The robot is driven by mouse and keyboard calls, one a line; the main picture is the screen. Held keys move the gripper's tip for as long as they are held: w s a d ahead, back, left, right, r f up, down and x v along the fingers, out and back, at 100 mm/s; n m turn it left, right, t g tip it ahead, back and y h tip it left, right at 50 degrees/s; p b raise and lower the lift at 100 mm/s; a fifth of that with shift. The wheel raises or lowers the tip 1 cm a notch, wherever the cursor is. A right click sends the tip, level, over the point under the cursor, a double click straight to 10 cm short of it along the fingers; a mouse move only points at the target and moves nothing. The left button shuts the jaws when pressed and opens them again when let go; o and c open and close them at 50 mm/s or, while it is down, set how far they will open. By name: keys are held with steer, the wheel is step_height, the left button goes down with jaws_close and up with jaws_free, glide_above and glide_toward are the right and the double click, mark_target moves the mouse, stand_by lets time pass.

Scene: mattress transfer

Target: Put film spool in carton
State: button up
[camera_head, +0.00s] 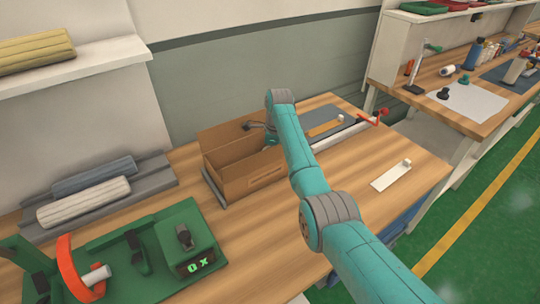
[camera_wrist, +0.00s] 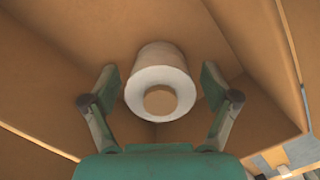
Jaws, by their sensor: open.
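The film spool (camera_wrist: 160,74) is a white cylinder with a round hole in its end face. In the wrist view it is inside the brown carton (camera_wrist: 60,60), near one of its inner corners. My gripper (camera_wrist: 159,80) is open, with one finger on each side of the spool and a visible gap to both. In the head view the open carton (camera_head: 249,180) stands on the wooden bench, and my arm reaches over its right end. The spool and my fingers are hidden there by the carton wall and my arm.
A green fixture (camera_head: 185,240) with a lit display stands on the bench at front left. Grey rolls tray (camera_head: 150,195) lies behind it. A white strip (camera_head: 390,177) lies at right, and a grey board (camera_head: 322,117) lies beyond the carton. The bench front right is mostly clear.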

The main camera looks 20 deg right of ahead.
steer(key=r, duration=0.4)
steer(key=d+r, duration=0.1)
steer(key=r, duration=0.7)
steer(key=shift+s+d+r, duration=0.1)
steer(key=shift+s+d, duration=0.1)
steer(key=shift+s, duration=0.05)
